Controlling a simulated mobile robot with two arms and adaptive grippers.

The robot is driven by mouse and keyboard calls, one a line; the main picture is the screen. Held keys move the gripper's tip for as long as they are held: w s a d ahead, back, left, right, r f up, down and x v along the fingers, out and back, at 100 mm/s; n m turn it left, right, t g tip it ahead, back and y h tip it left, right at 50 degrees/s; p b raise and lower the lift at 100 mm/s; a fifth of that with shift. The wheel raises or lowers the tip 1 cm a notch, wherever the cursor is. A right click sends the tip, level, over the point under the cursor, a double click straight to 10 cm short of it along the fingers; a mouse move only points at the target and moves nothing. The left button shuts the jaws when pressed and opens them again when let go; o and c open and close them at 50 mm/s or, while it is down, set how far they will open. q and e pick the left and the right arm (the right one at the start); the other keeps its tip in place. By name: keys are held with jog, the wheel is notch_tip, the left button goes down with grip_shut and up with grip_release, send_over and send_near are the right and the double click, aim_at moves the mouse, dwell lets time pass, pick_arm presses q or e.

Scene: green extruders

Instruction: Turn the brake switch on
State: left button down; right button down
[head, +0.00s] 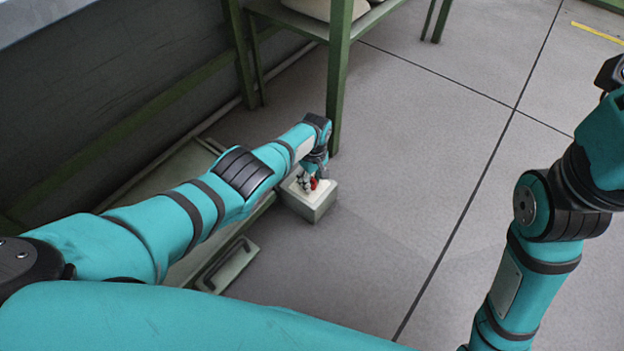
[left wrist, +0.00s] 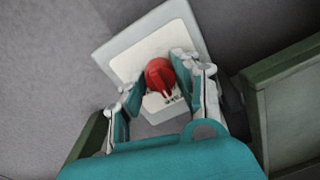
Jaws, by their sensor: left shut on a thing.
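The brake switch is a red rotary knob (left wrist: 159,74) on a pale face plate of a light grey box (left wrist: 121,50). In the head view the box (head: 312,206) sits at the end of a green frame, and a bit of the red knob (head: 314,183) shows between the fingers. My left gripper (head: 311,181) reaches down over the box. In the left wrist view its two fingers (left wrist: 160,77) stand on either side of the knob, closed on it. Small lettering on the plate is too small to read. My right gripper is out of view; only its arm shows at the right.
A green post (head: 339,75) of a shelf frame stands just behind the box. A green-grey bench (head: 188,165) with a handle-like bar (head: 228,264) runs along the left wall. The grey tiled floor (head: 440,150) to the right is clear.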

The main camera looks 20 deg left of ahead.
aim_at(314, 180)
pick_arm(q)
jog(key=shift+n, duration=0.3)
jog(key=c, duration=0.9)
grip_release()
jog(key=shift+a, duration=0.1)
jog(key=shift+c, duration=0.2)
jog(key=shift+w+r, duration=0.1)
jog(key=shift+r, duration=0.7)
notch_tip(314, 180, up, 10)
jog(key=shift+w+d+r, duration=0.15)
jog(key=shift+d+r, duration=0.05)
